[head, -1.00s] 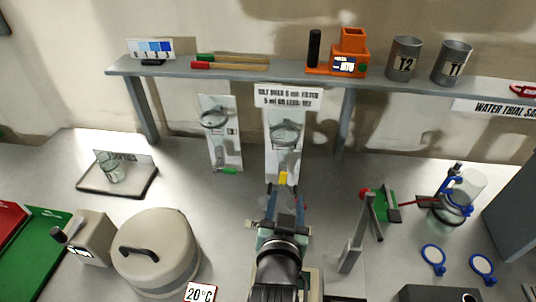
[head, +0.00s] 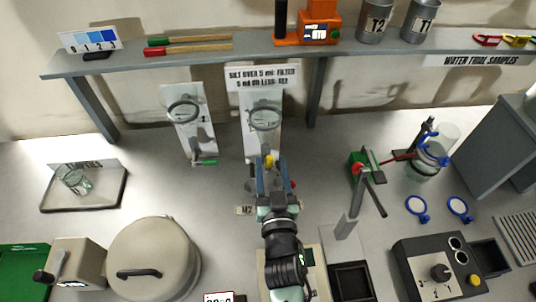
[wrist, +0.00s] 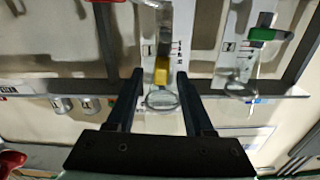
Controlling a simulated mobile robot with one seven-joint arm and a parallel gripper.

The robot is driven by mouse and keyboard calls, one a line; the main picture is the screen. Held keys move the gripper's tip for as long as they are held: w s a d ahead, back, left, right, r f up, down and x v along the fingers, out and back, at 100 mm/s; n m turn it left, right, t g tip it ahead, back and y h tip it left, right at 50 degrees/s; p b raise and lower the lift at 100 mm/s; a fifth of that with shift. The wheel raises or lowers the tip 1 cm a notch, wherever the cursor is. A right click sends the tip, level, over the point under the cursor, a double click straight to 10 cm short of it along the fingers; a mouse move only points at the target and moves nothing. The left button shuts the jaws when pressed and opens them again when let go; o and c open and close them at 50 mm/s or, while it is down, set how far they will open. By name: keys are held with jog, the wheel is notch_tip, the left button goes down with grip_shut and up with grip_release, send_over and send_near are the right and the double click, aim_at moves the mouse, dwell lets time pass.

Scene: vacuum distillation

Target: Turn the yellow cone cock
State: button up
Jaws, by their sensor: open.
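The yellow cone cock (head: 268,161) is at the lower end of a white panel with a ring and glassware, below the shelf. In the wrist view the yellow cock (wrist: 161,72) appears between my two fingers. My gripper (head: 271,168) is open, with one finger on each side of the cock in the picture. In the wrist view my gripper (wrist: 160,76) shows a gap on both sides of the yellow handle. I cannot tell exactly how deep the cock sits between the fingers. My gripper and wrist hide what is below it.
A similar panel with a green cock (head: 205,162) stands to the left. The shelf (head: 215,56) runs above, with its leg (head: 317,92) to the right. A metal stand (head: 349,215) with a green-and-red piece is right of my gripper. A round pot (head: 153,262) is at lower left.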

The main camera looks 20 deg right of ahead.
jog(key=shift+x, duration=1.2)
jog(key=shift+a, duration=0.1)
grip_shut()
